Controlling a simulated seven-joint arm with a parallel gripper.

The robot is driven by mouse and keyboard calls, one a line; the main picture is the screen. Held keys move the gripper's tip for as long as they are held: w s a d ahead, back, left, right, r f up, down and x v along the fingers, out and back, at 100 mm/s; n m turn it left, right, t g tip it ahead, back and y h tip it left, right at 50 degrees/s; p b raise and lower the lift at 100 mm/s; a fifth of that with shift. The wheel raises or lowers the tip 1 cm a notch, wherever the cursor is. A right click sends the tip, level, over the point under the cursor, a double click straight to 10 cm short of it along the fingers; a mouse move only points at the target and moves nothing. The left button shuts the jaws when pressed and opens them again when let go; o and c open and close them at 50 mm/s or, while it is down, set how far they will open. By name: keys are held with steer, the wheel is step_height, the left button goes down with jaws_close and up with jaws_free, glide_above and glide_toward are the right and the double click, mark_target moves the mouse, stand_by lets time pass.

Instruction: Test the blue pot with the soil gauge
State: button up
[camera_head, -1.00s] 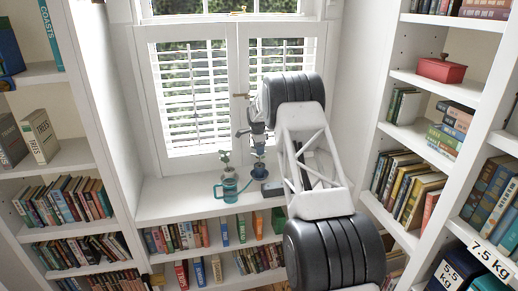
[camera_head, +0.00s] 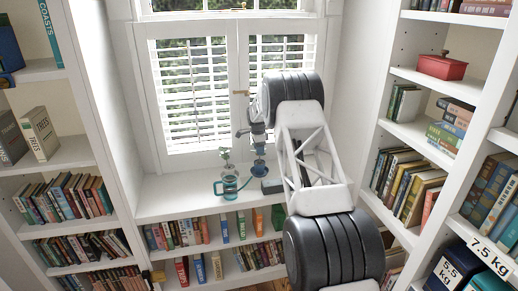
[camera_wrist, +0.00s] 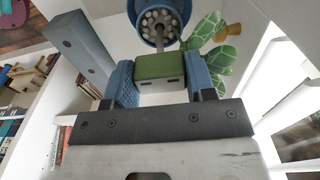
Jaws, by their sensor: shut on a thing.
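My gripper (camera_wrist: 160,78) is shut on the soil gauge (camera_wrist: 160,67), a green block with a thin metal probe. The blue pot (camera_wrist: 142,33) holds pale pebbles and shows at the top of the wrist view. The probe points to the pebbles and overlaps them; how deep its tip sits, I cannot tell. Green leaves (camera_wrist: 212,52) show right beside the pot and gauge.
A dark blue-grey block (camera_head: 272,187) sits just right of the pot. The sill (camera_head: 165,203) is free at left. Shuttered windows stand behind.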

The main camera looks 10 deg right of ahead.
steer(key=shift+f, duration=1.3)
steer(key=o, duration=1.1)
steer(key=shift+c, duration=0.2)
steer(key=shift+r, duration=0.1)
steer(key=shift+a+r, duration=0.15)
steer(key=shift+r, duration=3.65)
steer(key=shift+r, duration=0.2)
step_height(320, 180, up, 9)
steer(key=shift+f, duration=0.2)
